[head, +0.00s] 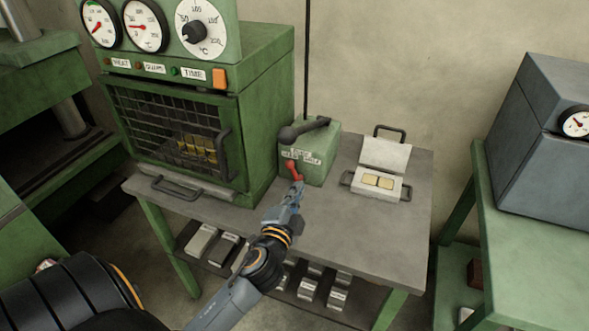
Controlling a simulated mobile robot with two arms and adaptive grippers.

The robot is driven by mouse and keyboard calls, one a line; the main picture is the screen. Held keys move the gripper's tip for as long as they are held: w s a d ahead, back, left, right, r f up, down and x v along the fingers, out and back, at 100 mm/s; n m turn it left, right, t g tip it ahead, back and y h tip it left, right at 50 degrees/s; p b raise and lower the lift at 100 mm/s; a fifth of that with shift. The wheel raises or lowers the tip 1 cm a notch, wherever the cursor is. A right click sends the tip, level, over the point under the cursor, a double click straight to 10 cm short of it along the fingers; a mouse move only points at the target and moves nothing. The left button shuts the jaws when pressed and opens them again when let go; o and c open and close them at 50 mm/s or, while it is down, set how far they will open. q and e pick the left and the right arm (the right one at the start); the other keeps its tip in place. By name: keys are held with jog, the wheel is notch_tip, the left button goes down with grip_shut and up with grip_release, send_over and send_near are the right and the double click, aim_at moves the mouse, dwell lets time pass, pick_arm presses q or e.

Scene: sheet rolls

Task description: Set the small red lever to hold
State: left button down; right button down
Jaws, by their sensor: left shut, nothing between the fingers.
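The small red lever (293,170) sits on the front face of a small green box (322,166) on the grey table. A white label with dark lettering is above the lever; I cannot read its words surely. My left gripper (298,187) is shut and empty, with its tips at the lever's lower end. It looks close to or touching the lever; I cannot tell which. The gripper hides part of the box's lower front. My right gripper is not in view.
A green oven (255,130) with a wire-grid door stands left of the box. A dark handle (303,130) lies across the box top. An open white case (376,184) is to the right. The table front (345,235) is clear. A blue-grey machine (545,150) stands at the far right.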

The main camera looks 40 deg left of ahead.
aim_at(290, 166)
pick_arm(q)
jog(key=p+x, duration=0.1)
jog(key=x, duration=0.8)
jog(key=shift+r, duration=0.1)
jog(key=shift+s+a+f, duration=0.1)
jog(key=shift+a+f, duration=0.25)
jog(key=shift+a, duration=0.2)
jog(key=shift+s+a+f, duration=0.1)
jog(key=shift+a+f, duration=0.25)
jog(key=shift+a, duration=0.2)
jog(key=shift+s+a+f, duration=0.1)
jog(key=shift+a+f, duration=0.15)
jog(key=shift+a, duration=0.35)
jog(key=shift+a+f+n, duration=0.2)
jog(key=shift+a+n, duration=0.2)
jog(key=shift+a, duration=0.05)
jog(key=shift+s+a+f+n, duration=0.15)
jog(key=shift+a+n, duration=0.25)
jog(key=shift+n, duration=0.2)
